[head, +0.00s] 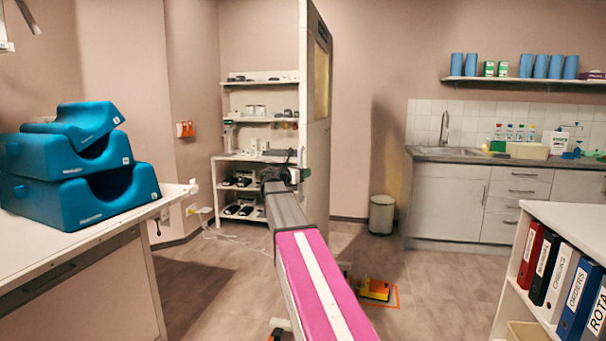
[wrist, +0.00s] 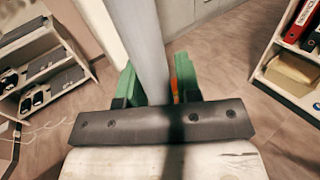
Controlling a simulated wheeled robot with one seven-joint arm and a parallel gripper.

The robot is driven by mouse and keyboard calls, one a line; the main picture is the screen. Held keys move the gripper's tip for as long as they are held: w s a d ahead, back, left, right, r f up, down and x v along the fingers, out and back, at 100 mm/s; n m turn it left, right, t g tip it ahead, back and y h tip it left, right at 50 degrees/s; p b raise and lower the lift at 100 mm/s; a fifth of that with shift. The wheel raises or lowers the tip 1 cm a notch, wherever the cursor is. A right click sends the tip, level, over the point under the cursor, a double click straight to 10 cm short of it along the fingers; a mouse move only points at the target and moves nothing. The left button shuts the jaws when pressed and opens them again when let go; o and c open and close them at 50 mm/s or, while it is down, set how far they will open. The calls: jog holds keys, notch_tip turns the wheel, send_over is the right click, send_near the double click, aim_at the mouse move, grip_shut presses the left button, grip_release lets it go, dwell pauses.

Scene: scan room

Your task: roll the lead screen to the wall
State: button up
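The lead screen (head: 317,140) stands upright in the middle of the head view, seen nearly edge-on. It is a tall pale panel with a yellowish window high up. My gripper (head: 296,176) is at the near edge of the screen at about mid height. In the wrist view its green fingers (wrist: 156,86) lie on both sides of a grey upright bar (wrist: 150,45) of the screen, with little or no gap showing. My arm hides much of the screen's foot. The back wall (head: 355,60) is behind the screen.
A yellow and orange thing (head: 375,289) lies on the floor right of my arm, and a bin (head: 382,214) stands beyond it. A shelf unit (head: 228,176) stands behind left. A table (head: 40,255) with blue cushions and a binder shelf (head: 540,215) flank open floor.

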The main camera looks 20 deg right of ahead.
grip_shut()
